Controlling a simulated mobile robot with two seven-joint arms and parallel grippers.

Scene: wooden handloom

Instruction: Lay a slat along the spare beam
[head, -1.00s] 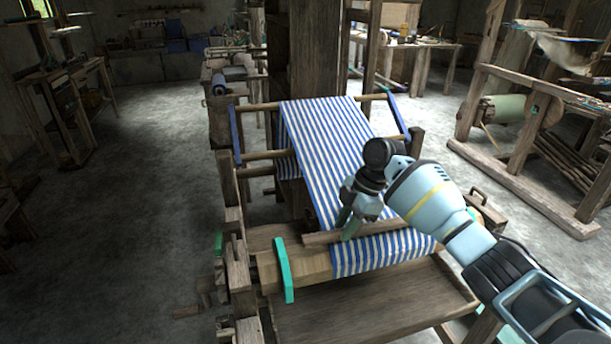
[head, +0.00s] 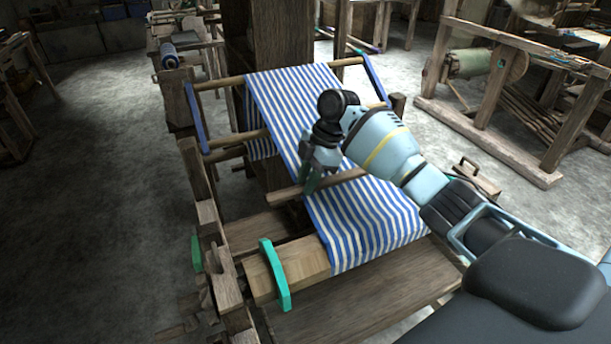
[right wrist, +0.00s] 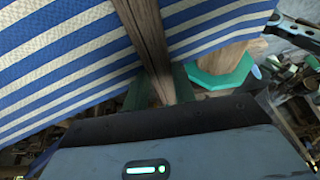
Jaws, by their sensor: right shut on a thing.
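My right gripper (head: 309,182) is shut on a brown wooden slat (head: 286,195). The slat is held crosswise over the blue-and-white striped cloth (head: 300,110), behind the front beam; whether it touches the cloth is unclear. In the right wrist view the slat (right wrist: 146,35) runs up and away from between the green fingers (right wrist: 160,90), with the cloth (right wrist: 60,70) behind it. A pale wooden beam (head: 305,262) with a green end piece (head: 274,274) lies across the loom's front, partly covered by cloth. I cannot tell whether it is the spare beam. My left gripper is out of view.
The loom's left side frame (head: 205,215) and blue side bars (head: 195,118) stand around the cloth. A wide plank (head: 350,300) lies in front of the beam. A wooden box (head: 477,178) with a handle is on the right. The floor at left is mostly clear.

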